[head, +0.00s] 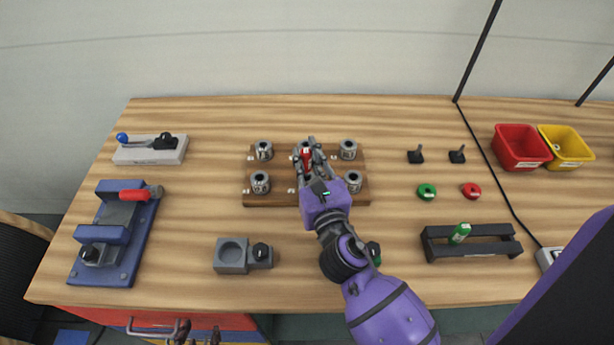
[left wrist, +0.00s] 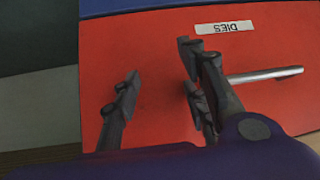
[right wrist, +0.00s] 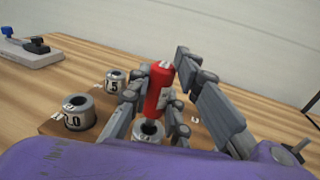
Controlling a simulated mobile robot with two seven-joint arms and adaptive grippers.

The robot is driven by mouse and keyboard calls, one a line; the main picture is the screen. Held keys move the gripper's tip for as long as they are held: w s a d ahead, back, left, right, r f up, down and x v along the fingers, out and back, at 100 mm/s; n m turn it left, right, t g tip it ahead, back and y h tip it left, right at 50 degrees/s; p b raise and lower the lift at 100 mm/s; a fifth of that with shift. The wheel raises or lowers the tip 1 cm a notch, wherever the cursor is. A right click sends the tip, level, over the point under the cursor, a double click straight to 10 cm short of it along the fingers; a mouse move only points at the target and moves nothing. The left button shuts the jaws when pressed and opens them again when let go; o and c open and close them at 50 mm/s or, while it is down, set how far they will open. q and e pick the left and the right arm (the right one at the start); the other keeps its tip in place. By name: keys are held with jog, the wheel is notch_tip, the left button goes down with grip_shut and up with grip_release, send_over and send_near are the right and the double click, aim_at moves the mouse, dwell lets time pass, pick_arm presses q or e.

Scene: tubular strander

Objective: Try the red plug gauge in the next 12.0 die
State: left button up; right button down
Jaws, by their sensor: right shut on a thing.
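My right gripper (head: 308,150) is shut on the red plug gauge (right wrist: 158,88), over the wooden die board (head: 285,199). The gauge (head: 306,155) stands nearly upright. Its lower end is right at the die under it (right wrist: 148,130); I cannot tell if it is in the bore. Other dies are the front left die (head: 260,182), back left die (head: 263,151), back right die (head: 347,149) and front right die (head: 353,181). In the right wrist view, one label ends in "2.0" (right wrist: 78,113), another in ".5" (right wrist: 116,82). My left gripper (left wrist: 160,75) is open and empty before a red drawer.
The red drawer (left wrist: 250,75) is labelled DIES. A green gauge (head: 460,233) sits in a dark rack (head: 480,251) at right. Red (head: 520,147) and yellow bins (head: 566,146) stand at the back right. A blue fixture (head: 115,235) is at left. A grey block (head: 232,256) sits at the front.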

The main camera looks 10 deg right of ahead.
aim_at(306, 151)
jog(key=shift+r+p, duration=0.7)
jog(key=shift+r, duration=0.3)
jog(key=shift+r, duration=1.15)
